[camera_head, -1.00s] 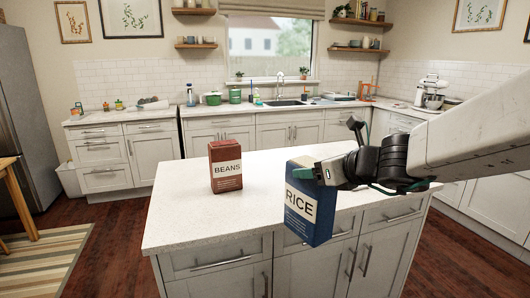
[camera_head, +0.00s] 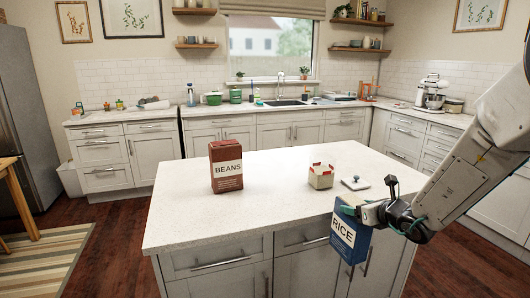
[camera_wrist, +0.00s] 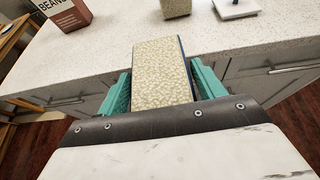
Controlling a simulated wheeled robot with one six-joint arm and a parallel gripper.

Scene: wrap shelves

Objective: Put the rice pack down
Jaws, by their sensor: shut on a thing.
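The rice pack (camera_head: 348,241) is a blue box with a white RICE label, held slightly tilted in front of the island's front edge, over the drawers. My gripper (camera_head: 350,210) is shut on it near its top. The pack's lower part is hidden in the wrist view.
The white island countertop (camera_head: 265,200) has free room in front and at left. A brown BEANS pack (camera_head: 226,166) stands left of centre. A small open box with a red rim (camera_head: 320,177) and a small white board with a dark knob (camera_head: 355,183) lie to the right.

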